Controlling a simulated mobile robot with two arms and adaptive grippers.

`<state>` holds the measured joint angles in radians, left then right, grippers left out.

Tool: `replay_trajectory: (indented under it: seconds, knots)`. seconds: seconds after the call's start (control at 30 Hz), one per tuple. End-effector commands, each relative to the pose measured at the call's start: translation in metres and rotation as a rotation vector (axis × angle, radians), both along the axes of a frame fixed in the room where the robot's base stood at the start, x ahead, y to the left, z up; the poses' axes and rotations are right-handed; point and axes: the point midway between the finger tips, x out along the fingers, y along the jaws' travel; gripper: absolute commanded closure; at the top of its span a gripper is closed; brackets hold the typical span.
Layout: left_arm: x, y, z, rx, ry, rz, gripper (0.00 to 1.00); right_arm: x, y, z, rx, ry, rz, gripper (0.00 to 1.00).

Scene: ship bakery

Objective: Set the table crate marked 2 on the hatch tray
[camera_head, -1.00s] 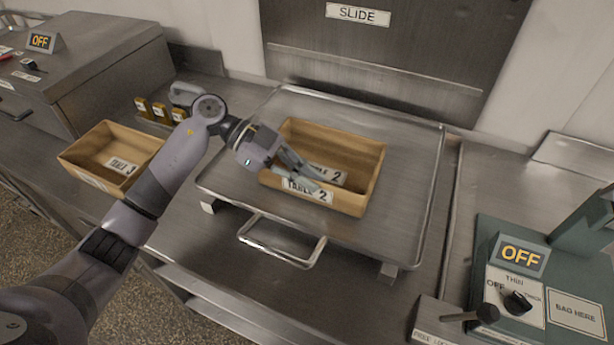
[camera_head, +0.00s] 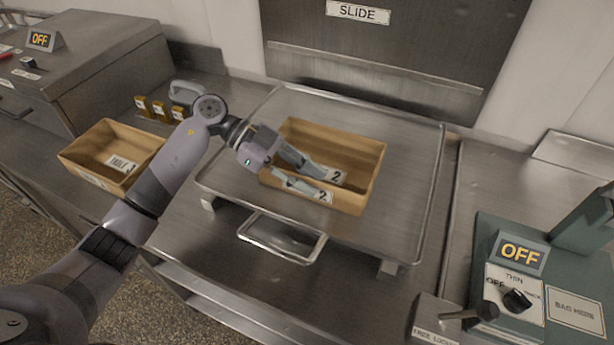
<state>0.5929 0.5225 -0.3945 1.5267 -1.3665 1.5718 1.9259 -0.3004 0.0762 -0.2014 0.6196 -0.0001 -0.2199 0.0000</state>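The table crate marked 2 (camera_head: 365,188) is an open wooden box with white labels. It sits upright on the hatch tray (camera_head: 412,175), a metal tray with a raised rim and a front handle. My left gripper (camera_head: 323,183) is at the crate's near left side. Its two fingers are spread, one inside the crate and one in front of the near wall, partly covering the labels. I see a gap between the fingers and the near wall's top edge between them. My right gripper is not in view.
A crate marked 3 (camera_head: 112,136) stands left on the counter, near several small amber blocks (camera_head: 158,110). The hatch marked SLIDE (camera_head: 385,60) is behind the tray. A green machine (camera_head: 540,275) with an OFF sign and a lever (camera_head: 470,314) stand at the right.

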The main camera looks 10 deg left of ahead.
Motion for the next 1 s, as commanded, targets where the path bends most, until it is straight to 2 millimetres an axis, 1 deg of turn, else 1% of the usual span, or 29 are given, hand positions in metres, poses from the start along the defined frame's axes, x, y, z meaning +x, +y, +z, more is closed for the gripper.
replay_trajectory:
  seconds: [0.07, 0.17, 0.4, 0.6, 0.7, 0.8, 1.0]
  knots:
    - [0.001, 0.003, 0.002, 0.001, -0.002, 0.000, 0.75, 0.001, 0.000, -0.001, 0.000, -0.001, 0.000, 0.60]
    - [0.004, 0.015, 0.006, 0.004, -0.003, 0.002, 0.75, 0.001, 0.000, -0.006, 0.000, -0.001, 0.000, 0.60]
    - [0.011, 0.061, 0.028, 0.004, -0.003, 0.005, 0.75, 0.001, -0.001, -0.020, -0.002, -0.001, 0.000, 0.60]
    - [0.016, 0.092, 0.045, 0.002, -0.003, 0.002, 0.75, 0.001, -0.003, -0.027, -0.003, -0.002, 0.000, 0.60]
    - [0.018, 0.101, 0.050, 0.001, -0.002, 0.001, 0.75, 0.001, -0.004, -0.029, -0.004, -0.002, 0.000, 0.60]
    - [0.018, 0.106, 0.053, 0.000, -0.001, 0.000, 0.75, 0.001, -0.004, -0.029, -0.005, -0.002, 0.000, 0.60]
    - [0.018, 0.107, 0.054, -0.001, -0.001, 0.000, 0.75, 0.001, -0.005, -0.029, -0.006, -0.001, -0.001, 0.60]
